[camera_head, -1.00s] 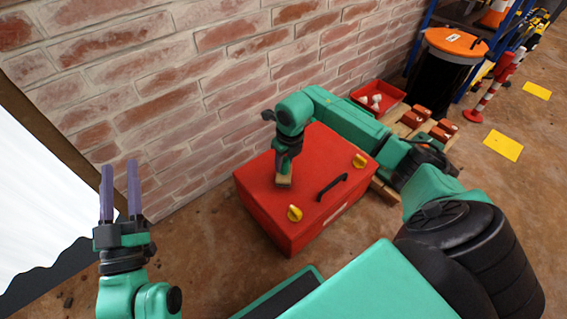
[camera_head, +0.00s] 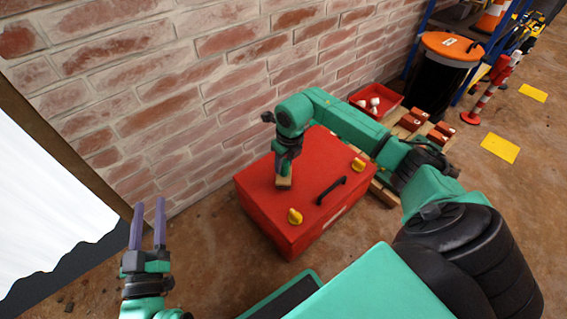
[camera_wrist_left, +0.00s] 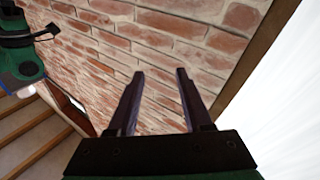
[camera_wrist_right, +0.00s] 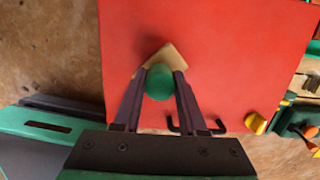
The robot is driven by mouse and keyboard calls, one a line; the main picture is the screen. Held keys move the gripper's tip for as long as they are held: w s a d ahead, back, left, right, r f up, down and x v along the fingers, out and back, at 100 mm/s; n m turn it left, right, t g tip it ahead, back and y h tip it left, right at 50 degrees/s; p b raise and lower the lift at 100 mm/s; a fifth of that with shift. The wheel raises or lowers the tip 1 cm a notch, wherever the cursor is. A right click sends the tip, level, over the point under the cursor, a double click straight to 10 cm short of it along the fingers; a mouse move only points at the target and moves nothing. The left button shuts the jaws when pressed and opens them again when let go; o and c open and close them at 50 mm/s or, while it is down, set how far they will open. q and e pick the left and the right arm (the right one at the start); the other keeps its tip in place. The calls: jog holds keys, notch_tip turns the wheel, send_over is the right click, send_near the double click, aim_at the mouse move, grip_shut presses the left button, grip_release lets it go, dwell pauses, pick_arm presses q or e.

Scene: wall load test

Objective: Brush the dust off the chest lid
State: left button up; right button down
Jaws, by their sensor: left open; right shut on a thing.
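The red chest (camera_head: 262,211) stands on the floor against the brick wall, with a black handle (camera_head: 331,190) and two yellow latches (camera_head: 295,216) near its front edge. My right gripper (camera_head: 285,172) points down over the lid's left part. It is shut on the brush, whose green knob (camera_wrist_right: 159,82) and tan block (camera_wrist_right: 172,58) show in the right wrist view. The brush's block is at the lid surface; whether it touches is hard to tell. I cannot make out dust on the lid. My left gripper (camera_head: 149,224) is open and empty, pointing up, left of the chest.
A red bin (camera_head: 377,101) with white items and several bricks on a pallet (camera_head: 410,122) lie behind my right arm. A black barrel with an orange lid (camera_head: 451,46) stands further right. A white panel (camera_head: 50,190) is at the left. Floor between panel and chest is clear.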

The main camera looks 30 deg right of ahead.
jog(key=shift+r, duration=0.25)
jog(key=shift+r+p, duration=0.4)
jog(key=shift+p, duration=0.1)
jog(key=shift+r+p, duration=0.35)
jog(key=shift+r, duration=0.05)
jog(key=shift+r+p, duration=0.35)
jog(key=shift+r, duration=0.15)
jog(key=shift+d+r+p, duration=0.1)
jog(key=shift+r+p, duration=0.4)
jog(key=shift+r, duration=0.35)
jog(key=shift+r+p, duration=0.25)
jog(key=shift+p, duration=0.15)
jog(key=shift+r, duration=0.15)
pick_arm(q)
jog(key=s+a+f+g+y, duration=0.1)
jog(key=s+f+g, duration=0.5)
jog(key=s+f, duration=0.5)
notch_tip(320, 180, down, 3)
jog(key=shift+s+f+n+g, duration=0.1)
jog(key=shift+s+n+g, duration=0.05)
jog(key=shift+n+g, duration=0.15)
